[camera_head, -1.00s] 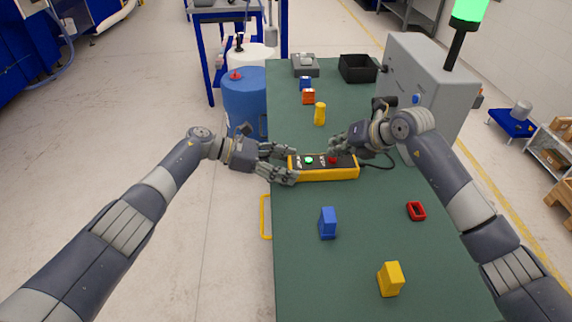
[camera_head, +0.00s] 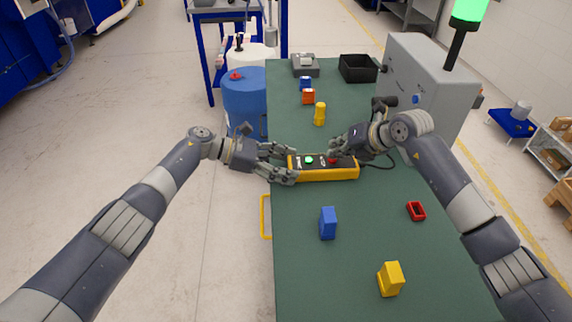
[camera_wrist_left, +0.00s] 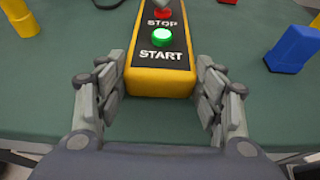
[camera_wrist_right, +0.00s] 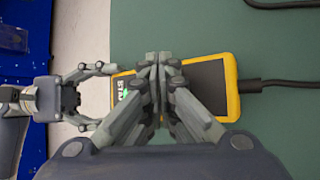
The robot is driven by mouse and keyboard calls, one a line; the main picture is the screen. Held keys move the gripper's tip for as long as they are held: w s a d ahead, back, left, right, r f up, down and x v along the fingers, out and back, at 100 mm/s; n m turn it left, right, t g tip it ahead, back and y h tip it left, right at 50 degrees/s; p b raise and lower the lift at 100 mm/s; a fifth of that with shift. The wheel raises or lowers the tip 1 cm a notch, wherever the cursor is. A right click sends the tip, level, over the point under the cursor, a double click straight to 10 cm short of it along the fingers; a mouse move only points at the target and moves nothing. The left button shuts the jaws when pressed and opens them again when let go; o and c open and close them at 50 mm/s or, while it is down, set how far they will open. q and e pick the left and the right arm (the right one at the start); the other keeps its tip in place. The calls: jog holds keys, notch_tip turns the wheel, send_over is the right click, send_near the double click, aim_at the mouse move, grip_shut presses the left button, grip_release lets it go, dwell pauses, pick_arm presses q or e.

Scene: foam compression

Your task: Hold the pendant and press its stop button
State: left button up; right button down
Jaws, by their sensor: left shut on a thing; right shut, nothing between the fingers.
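The pendant (camera_head: 325,173) is a yellow box with a black face, lying on the green table with a cable at its right end. Its green START button (camera_wrist_left: 162,37) and red STOP button (camera_wrist_left: 162,12) show in the left wrist view. My left gripper (camera_head: 294,165) is shut on the pendant's left end, fingers along both sides, as the left wrist view (camera_wrist_left: 162,88) shows. My right gripper (camera_head: 335,150) is shut and empty, its fingertips over the red button. In the right wrist view its closed fingers (camera_wrist_right: 160,62) hide that button; whether they touch it I cannot tell.
A blue block (camera_head: 328,223), a yellow block (camera_head: 391,279) and a red ring-like part (camera_head: 416,211) lie in front. A yellow cylinder (camera_head: 320,114), an orange block (camera_head: 308,97) and a black bin (camera_head: 358,68) stand behind. A grey cabinet (camera_head: 430,90) stands at the right.

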pick_arm(q)
jog(key=shift+f, duration=0.1)
pick_arm(e)
jog(key=shift+f, duration=0.2)
jog(key=shift+r, duration=0.55)
jog(key=shift+r, duration=2.9)
pick_arm(q)
jog(key=o, duration=1.6)
